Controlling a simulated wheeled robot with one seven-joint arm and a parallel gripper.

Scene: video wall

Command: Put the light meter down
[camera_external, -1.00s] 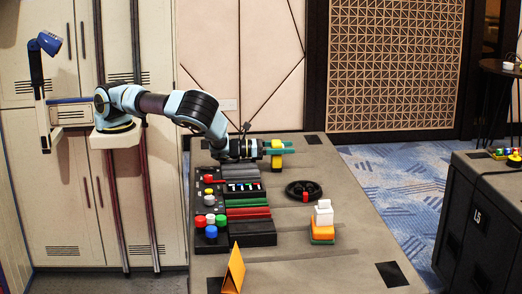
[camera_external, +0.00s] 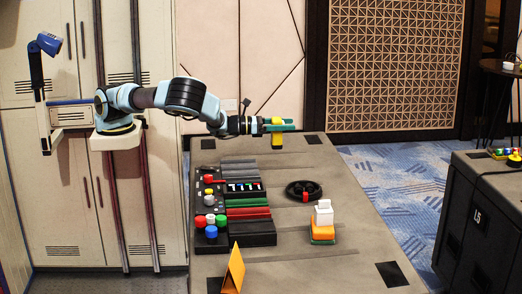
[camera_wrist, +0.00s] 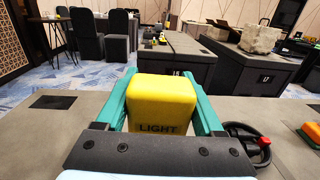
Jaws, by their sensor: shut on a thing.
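The light meter (camera_wrist: 162,100) is a yellow block with the word LIGHT on it, held between the green fingers of my gripper (camera_wrist: 163,95) in the wrist view. In the external view my gripper (camera_external: 277,125) is shut on the light meter (camera_external: 277,140) over the far end of the grey table (camera_external: 340,255). The meter appears to be above the table top, with its lower end hanging below the fingers. Its exact height is hard to tell.
A black control panel (camera_external: 262,235) with coloured buttons lies on the table's left side. A black ring with a red part (camera_external: 304,190) and an orange, white and green stack (camera_external: 323,228) stand to the right. An orange wedge (camera_external: 234,270) is in front. Bare table lies around the ring.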

